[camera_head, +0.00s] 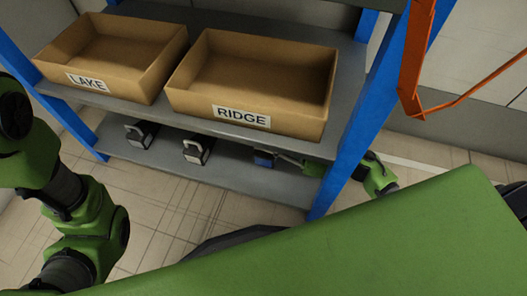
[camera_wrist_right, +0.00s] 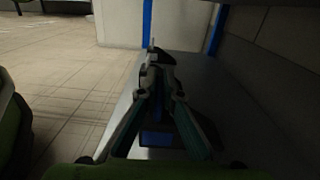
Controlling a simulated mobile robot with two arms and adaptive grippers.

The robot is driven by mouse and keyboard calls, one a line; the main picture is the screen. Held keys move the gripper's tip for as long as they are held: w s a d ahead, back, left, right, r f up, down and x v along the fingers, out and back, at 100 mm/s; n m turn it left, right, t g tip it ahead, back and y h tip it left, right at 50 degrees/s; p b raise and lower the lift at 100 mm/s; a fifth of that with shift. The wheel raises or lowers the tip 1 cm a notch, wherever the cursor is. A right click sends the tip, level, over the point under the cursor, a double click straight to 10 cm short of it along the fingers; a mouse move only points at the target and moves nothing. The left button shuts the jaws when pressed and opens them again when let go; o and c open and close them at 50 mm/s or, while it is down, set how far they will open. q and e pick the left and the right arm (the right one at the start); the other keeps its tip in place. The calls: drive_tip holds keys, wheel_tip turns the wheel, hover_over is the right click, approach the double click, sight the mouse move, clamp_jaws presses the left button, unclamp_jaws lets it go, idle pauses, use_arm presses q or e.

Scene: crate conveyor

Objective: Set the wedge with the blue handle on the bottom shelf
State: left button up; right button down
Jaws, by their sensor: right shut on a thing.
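The wedge with the blue handle (camera_head: 264,158) is at the right part of the bottom shelf (camera_head: 225,176), low at its surface. Its blue part shows between my fingers in the right wrist view (camera_wrist_right: 157,139); the rest is mostly hidden. My right gripper (camera_head: 283,159) reaches in from the right, past the blue upright, and is shut on this wedge; its fingers converge in the right wrist view (camera_wrist_right: 160,95). I cannot tell whether the wedge rests fully on the shelf. My left arm shows at the left, its gripper outside the view.
Two dark wedges with pale handles, a left one (camera_head: 141,133) and a middle one (camera_head: 197,150), stand on the bottom shelf. Above are the LAKE crate (camera_head: 140,90) and the RIDGE crate (camera_head: 290,128) on the upper shelf. A blue upright (camera_head: 352,150) stands close to my right arm.

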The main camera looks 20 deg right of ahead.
sight(260, 158)
drive_tip(key=shift+w+a, duration=0.15)
drive_tip(key=shift+a, duration=0.05)
wheel_tip(260, 158, down, 4)
drive_tip(key=b, duration=0.3)
drive_tip(key=shift+r, duration=0.35)
drive_tip(key=c, duration=2.2)
unclamp_jaws()
